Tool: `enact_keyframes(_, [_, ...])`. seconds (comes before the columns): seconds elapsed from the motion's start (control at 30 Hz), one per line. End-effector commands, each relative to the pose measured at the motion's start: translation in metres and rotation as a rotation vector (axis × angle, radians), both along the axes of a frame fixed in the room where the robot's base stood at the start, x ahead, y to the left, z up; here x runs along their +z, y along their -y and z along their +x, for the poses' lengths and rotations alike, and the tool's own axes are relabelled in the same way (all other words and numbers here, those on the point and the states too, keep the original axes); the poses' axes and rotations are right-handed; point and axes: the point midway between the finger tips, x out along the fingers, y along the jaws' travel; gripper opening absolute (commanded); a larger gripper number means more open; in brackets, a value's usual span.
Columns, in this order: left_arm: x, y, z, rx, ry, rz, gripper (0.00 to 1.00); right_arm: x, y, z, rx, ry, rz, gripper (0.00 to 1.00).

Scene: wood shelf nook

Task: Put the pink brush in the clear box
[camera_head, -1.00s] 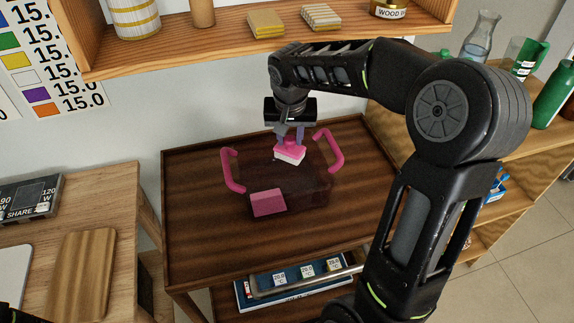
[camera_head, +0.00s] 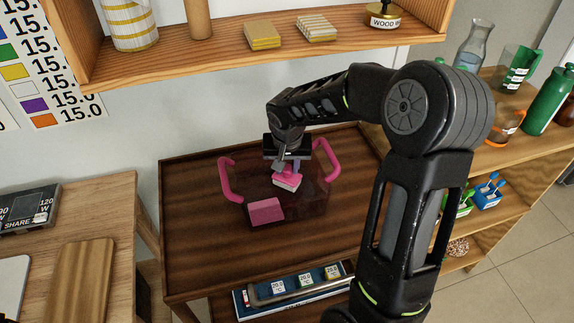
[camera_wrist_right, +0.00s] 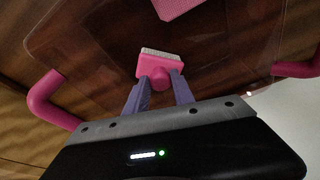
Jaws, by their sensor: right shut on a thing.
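The pink brush (camera_head: 287,181) has white bristles. It is between the fingers of my right gripper (camera_head: 288,166), which is shut on it. In the right wrist view the brush (camera_wrist_right: 158,68) sits between the two purple fingertips (camera_wrist_right: 158,88). The clear box (camera_head: 318,196) has pink handles at its left and right ends and stands on the dark wooden table. The brush is over the box's opening or inside it; its exact height above the floor of the box cannot be told. My left gripper is not in view.
A pink block (camera_head: 265,211) is at the front left of the box. A wooden shelf (camera_head: 250,52) with several items hangs above the back of the dark table (camera_head: 200,250). A side shelf with bottles (camera_head: 548,98) is at the right. A wooden board (camera_head: 80,280) lies at the left.

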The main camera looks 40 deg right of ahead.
Motion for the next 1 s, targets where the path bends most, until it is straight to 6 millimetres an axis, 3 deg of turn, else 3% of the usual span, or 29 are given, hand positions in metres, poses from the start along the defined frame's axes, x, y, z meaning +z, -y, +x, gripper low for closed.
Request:
enact_keyframes(0.23, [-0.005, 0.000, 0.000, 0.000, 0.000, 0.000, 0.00, -0.004, 0.000, 0.000, 0.000, 0.000, 0.000, 0.00])
enact_keyframes(0.27, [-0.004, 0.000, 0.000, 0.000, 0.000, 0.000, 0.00, -0.002, 0.000, 0.000, 0.001, 0.000, 0.000, 0.31])
enact_keyframes(0.5, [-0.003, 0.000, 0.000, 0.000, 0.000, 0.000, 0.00, -0.002, 0.000, 0.000, 0.001, 0.000, 0.000, 0.51])
enact_keyframes(0.83, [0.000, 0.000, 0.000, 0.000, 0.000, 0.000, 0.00, 0.001, 0.000, 0.000, 0.001, 0.000, 0.000, 0.51])
enact_keyframes(1.0, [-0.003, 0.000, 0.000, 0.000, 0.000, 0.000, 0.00, 0.014, -0.002, -0.002, 0.001, 0.004, -0.002, 0.51])
